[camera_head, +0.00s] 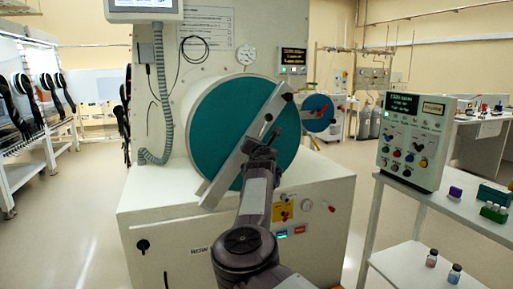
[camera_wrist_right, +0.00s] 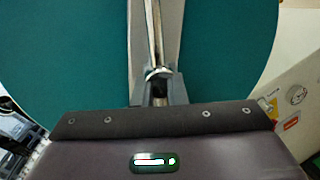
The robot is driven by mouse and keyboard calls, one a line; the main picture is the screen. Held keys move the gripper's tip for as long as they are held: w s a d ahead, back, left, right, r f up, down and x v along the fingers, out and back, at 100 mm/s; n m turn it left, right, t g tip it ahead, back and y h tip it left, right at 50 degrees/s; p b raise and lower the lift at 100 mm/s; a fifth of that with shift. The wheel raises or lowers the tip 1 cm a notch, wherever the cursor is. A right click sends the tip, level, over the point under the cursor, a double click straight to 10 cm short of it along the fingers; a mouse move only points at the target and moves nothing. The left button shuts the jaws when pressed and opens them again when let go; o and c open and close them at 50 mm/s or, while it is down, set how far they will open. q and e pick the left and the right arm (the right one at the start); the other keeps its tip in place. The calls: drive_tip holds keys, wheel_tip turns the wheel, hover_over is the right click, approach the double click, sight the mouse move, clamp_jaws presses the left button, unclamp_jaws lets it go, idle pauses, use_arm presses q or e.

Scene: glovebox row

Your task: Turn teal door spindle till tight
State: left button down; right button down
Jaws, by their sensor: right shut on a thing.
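The round teal door (camera_head: 218,112) is closed on the front of the white chamber. A pale grey bar (camera_head: 226,170) crosses its face on a slant, from lower left to upper right. My right gripper (camera_head: 262,148) is in front of the door's middle, at the bar. In the right wrist view the teal door (camera_wrist_right: 60,60) fills the back and the bar (camera_wrist_right: 138,45) runs upward. There my right gripper (camera_wrist_right: 158,88) is shut on the spindle handle (camera_wrist_right: 158,72) at the bar. The spindle's hub is largely hidden by my gripper. My left gripper is out of view.
The white cabinet (camera_head: 160,215) stands below the door. At right, a control box (camera_head: 412,140) stands on a white shelf (camera_head: 470,215) with small vials. A smaller blue-teal port (camera_head: 318,112) lies behind the door. The floor at left is clear.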

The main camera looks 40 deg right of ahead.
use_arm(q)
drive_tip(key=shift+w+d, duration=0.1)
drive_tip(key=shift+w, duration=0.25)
use_arm(e)
drive_tip(key=shift+a+f+m, duration=0.1)
drive_tip(key=shift+f+m, duration=0.05)
drive_tip(key=shift+m, duration=0.15)
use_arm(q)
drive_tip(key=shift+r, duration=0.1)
use_arm(e)
drive_tip(key=c, duration=1.5)
unclamp_jaws()
drive_tip(key=shift+w, duration=0.1)
drive_tip(key=shift+c, duration=0.2)
